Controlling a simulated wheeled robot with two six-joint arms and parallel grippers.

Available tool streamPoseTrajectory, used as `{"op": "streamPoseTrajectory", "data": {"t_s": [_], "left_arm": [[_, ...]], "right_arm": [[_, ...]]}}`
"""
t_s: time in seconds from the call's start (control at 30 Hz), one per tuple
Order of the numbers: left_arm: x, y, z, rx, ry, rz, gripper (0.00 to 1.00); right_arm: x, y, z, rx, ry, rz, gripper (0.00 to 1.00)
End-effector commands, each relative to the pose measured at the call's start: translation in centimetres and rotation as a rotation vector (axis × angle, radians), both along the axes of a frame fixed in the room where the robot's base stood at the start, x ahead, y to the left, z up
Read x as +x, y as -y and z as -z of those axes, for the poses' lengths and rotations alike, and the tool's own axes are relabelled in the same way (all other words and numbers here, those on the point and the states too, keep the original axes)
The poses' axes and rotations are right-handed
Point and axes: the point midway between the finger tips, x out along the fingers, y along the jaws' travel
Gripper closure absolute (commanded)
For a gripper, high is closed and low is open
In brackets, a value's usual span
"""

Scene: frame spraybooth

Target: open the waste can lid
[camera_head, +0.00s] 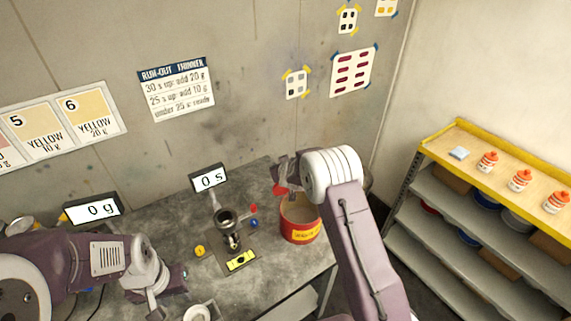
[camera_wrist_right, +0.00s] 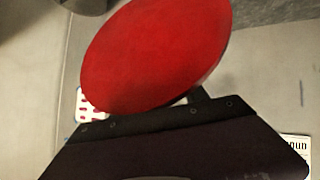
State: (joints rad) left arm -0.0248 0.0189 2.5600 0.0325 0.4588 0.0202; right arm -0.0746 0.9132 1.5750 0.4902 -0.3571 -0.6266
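The waste can (camera_head: 300,232), red with a yellow label, stands at the right end of the grey bench. Its top shows a brownish inside, partly hidden behind my right arm. A small red piece (camera_head: 279,190) shows at its upper left, beside my right gripper (camera_head: 281,172); it may be part of the lid. In the right wrist view a large red oval (camera_wrist_right: 155,55), which looks like the lid, fills the middle, close to the dark gripper body. Its fingers cannot be made out, nor any grip. My left gripper (camera_head: 158,304) is low over the bench, its fingers unclear.
A dark metal cup (camera_head: 228,220) on a stand, a yellow level (camera_head: 240,261) and small coloured pieces lie left of the can. Displays (camera_head: 208,178) stand behind. A shelf (camera_head: 490,165) with orange-capped bottles is at the right.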

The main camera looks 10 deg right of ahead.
Motion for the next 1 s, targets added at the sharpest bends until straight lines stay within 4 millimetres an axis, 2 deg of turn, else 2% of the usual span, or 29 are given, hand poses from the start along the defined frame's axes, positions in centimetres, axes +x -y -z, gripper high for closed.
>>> {"op": "streamPoseTrajectory", "data": {"t_s": [0.23, 0.5, 0.7, 1.0], "left_arm": [[0.0, 0.0, 0.4, 0.0, 0.0, 0.0, 0.64], [0.0, 0.0, 1.5, 0.0, 0.0, 0.0, 0.64], [0.0, 0.0, 1.8, 0.0, 0.0, 0.0, 0.64], [0.0, 0.0, 1.8, 0.0, 0.0, 0.0, 0.64]], "right_arm": [[-0.8, -0.1, -0.7, 0.0, 0.003, 0.0, 0.5], [-4.6, -0.8, -3.2, 0.0, 0.003, -0.002, 0.5], [-6.6, -1.1, -4.6, -0.002, 0.0, -0.003, 0.5], [-7.2, -1.2, -5.0, -0.001, -0.001, -0.002, 0.5]]}}
